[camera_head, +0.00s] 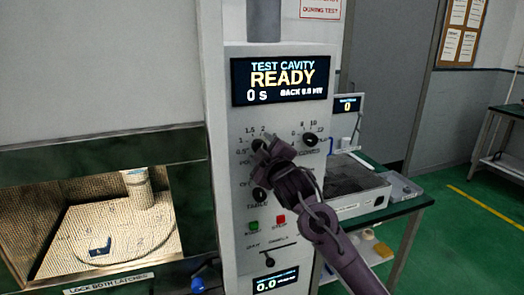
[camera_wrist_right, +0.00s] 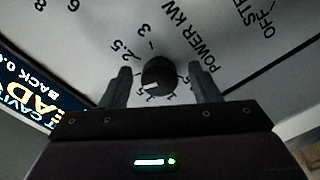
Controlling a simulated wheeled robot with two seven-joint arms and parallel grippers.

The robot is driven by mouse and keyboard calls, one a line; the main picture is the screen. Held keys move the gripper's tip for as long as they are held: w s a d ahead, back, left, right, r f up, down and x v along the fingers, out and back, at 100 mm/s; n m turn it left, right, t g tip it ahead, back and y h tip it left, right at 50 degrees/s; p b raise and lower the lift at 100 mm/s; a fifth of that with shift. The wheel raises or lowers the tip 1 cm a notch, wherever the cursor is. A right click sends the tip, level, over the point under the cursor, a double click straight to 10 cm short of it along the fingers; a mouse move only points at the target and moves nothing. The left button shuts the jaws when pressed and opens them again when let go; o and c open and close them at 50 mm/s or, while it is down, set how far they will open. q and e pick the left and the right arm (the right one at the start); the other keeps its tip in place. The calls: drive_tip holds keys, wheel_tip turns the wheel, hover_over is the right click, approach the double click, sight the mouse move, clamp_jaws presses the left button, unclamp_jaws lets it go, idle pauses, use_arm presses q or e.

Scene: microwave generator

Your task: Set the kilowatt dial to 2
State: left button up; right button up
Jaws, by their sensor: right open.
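The kilowatt dial (camera_wrist_right: 158,75) is a round black knob beside the lettering "POWER kW". In the right wrist view it sits between the two fingers of my right gripper (camera_wrist_right: 163,87). The fingers are open, one on each side, with a small gap to the knob visible. Its white mark points to the lower left, near 1.5; the exact setting is unclear and the left finger hides part of the scale there. In the head view my right gripper (camera_head: 264,148) covers most of this dial on the white control panel (camera_head: 232,200). My left gripper is not in view.
Green (camera_head: 253,227) and red (camera_head: 279,221) buttons are lower. The display (camera_head: 283,81) reads READY. The lit cavity (camera_head: 60,215) at left holds a cylinder.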

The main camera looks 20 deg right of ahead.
drive_tip(key=s+b, duration=0.2)
drive_tip(key=s, duration=0.6)
drive_tip(key=shift+d+b, duration=0.15)
drive_tip(key=shift+b, duration=0.15)
drive_tip(key=shift+w, duration=0.1)
